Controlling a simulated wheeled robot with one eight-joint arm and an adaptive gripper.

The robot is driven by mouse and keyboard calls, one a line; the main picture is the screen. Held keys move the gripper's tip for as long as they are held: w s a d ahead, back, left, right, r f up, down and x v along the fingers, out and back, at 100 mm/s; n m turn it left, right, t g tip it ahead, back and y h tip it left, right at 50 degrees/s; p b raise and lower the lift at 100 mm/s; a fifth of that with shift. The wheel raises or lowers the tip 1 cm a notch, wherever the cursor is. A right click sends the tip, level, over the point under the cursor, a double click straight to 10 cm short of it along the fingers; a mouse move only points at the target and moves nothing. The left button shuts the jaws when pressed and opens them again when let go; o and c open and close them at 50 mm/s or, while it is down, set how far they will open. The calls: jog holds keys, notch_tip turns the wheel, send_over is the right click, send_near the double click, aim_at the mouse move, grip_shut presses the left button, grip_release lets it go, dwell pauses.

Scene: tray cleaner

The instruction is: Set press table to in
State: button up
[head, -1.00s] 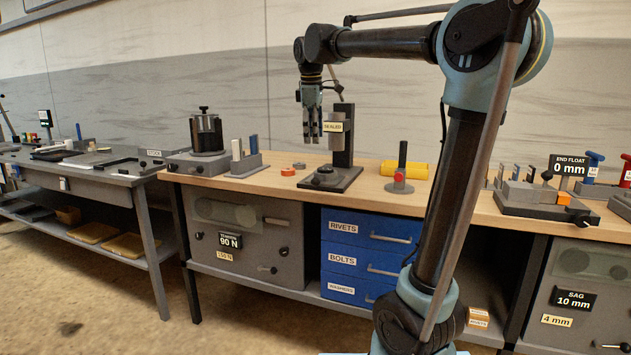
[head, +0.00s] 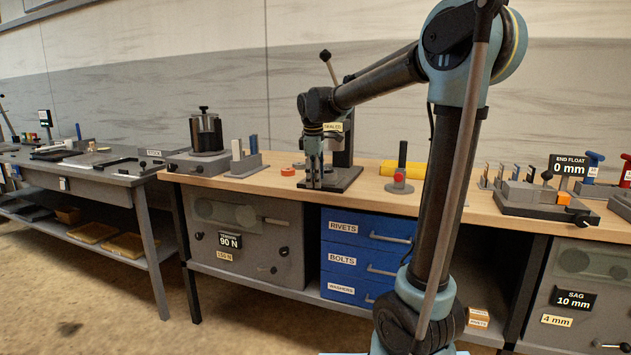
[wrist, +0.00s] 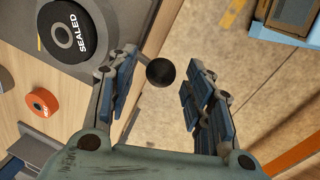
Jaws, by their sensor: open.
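The press (head: 349,150), with a dark upright and a SEALED label, stands on a dark base plate (head: 345,182) on the wooden bench. The wrist view shows a black disc marked SEALED (wrist: 72,30) on a grey plate. A black ball knob (wrist: 160,72) on a thin rod shows between my fingers, nearer the left one. My gripper (head: 313,184) is low in front of the press, at the base's front left. It is open, and no contact with the knob is clear. My gripper and wrist hide part of the press, so the table's position cannot be told.
An orange ring (head: 288,172) lies left of the press. A lever with a ball end (head: 325,55) rises behind my wrist. Blue drawers (head: 365,226) are below the bench edge.

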aim_at(328, 169)
jog(key=shift+w+f, duration=0.1)
jog(key=shift+f, duration=0.35)
grip_shut()
jog(key=w+d, duration=0.1)
jog(key=w, duration=0.3)
jog(key=w+d, duration=0.2)
jog(key=w, duration=0.2)
jog(key=w+d, duration=0.1)
jog(key=w, duration=0.3)
jog(key=shift+w+d, duration=0.15)
jog(key=shift+d, duration=0.15)
jog(key=shift+c, duration=0.7)
grip_release()
jog(key=shift+o, duration=0.7)
jog(key=shift+w+f, duration=0.15)
